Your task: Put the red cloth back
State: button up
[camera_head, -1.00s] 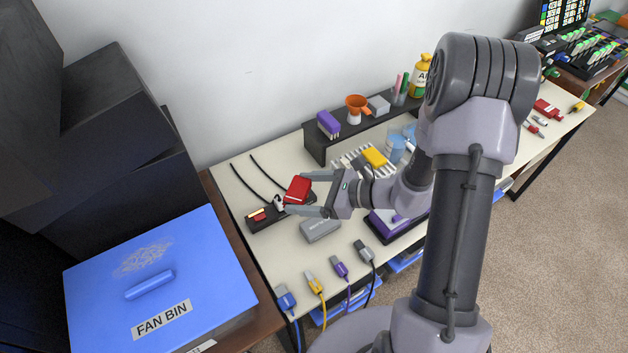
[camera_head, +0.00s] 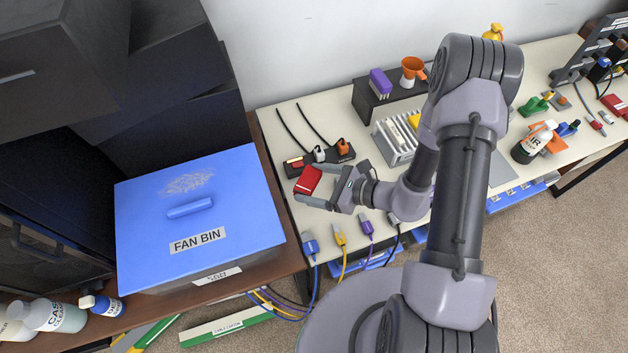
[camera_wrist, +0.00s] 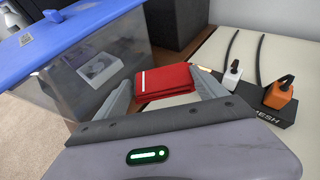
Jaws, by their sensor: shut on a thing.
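The red cloth (camera_head: 308,180) is folded into a small block with a pale stripe, which shows in the wrist view (camera_wrist: 166,82). My gripper (camera_head: 318,184) is shut on the red cloth, with one finger on either side of it. It holds the cloth over the left end of the cream workbench (camera_head: 285,122), close to the front of the power strip. The wrist view shows the cloth between the fingers, with the clear bin beyond it.
A blue-lidded box labelled FAN BIN (camera_head: 245,195) stands on a brown surface to the left. A black power strip (camera_head: 335,155) with plugs lies behind the cloth. Several cable plugs (camera_head: 340,235) line the bench's front edge. A grey rack (camera_head: 392,145) stands to the right.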

notch_tip(320, 180, down, 8)
jog(key=b, duration=0.6)
jog(key=shift+r+b, duration=0.1)
jog(key=shift+b, duration=0.25)
jog(key=shift+f+b, duration=0.3)
jog(key=shift+f, duration=0.1)
jog(key=o, duration=0.9)
jog(key=shift+o, duration=0.5)
jog(key=shift+o, duration=1.3)
jog(key=shift+o, duration=1)
jog(key=shift+r, duration=0.15)
notch_tip(320, 180, up, 7)
jog(key=p, duration=0.5)
